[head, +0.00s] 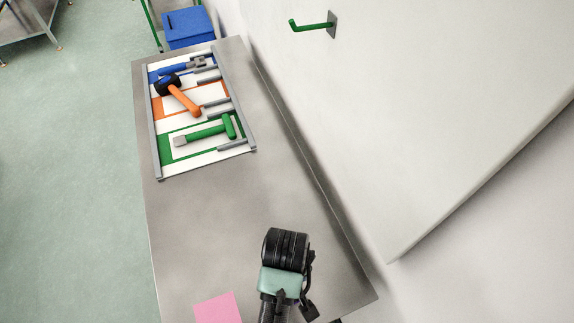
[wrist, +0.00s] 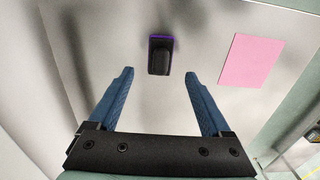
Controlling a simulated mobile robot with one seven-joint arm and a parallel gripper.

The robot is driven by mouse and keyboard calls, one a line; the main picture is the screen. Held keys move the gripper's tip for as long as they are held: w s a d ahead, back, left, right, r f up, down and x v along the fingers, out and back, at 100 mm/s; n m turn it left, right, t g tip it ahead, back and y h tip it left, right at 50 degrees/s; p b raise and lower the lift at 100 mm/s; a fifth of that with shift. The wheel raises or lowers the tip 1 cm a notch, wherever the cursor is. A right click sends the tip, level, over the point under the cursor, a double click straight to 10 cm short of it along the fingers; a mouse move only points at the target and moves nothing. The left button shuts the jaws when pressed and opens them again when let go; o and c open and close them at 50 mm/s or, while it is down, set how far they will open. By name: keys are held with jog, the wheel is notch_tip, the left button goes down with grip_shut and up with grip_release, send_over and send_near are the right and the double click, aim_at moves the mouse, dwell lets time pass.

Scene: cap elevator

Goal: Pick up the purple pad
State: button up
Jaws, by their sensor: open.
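The purple pad (wrist: 160,55) shows in the wrist view as a small dark block with a thin purple edge, lying on the grey table. It sits near the top middle, ahead of and between the blue fingers. My gripper (wrist: 160,74) is open and empty, with its fingers spread to either side below the pad and apart from it. In the head view the black and mint end of my arm is above the table's near part. There the fingers cannot be made out, and the pad is not visible.
A flat pink sheet (wrist: 252,60) lies on the table (head: 205,225) right of the pad in the wrist view. A wall with a green hook (head: 308,26) rises along the right.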

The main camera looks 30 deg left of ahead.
jog(key=f, duration=0.1)
jog(key=f+p, duration=0.1)
jog(key=f, duration=0.2)
jog(key=shift+s+d, duration=0.2)
jog(key=shift+s, duration=0.05)
jog(key=shift+w+f, duration=0.1)
jog(key=shift+f, duration=0.55)
grip_shut()
jog(key=shift+r, duration=0.15)
notch_tip(320, 180, up, 10)
jog(key=shift+f+b, duration=0.1)
jog(key=shift+b, duration=0.3)
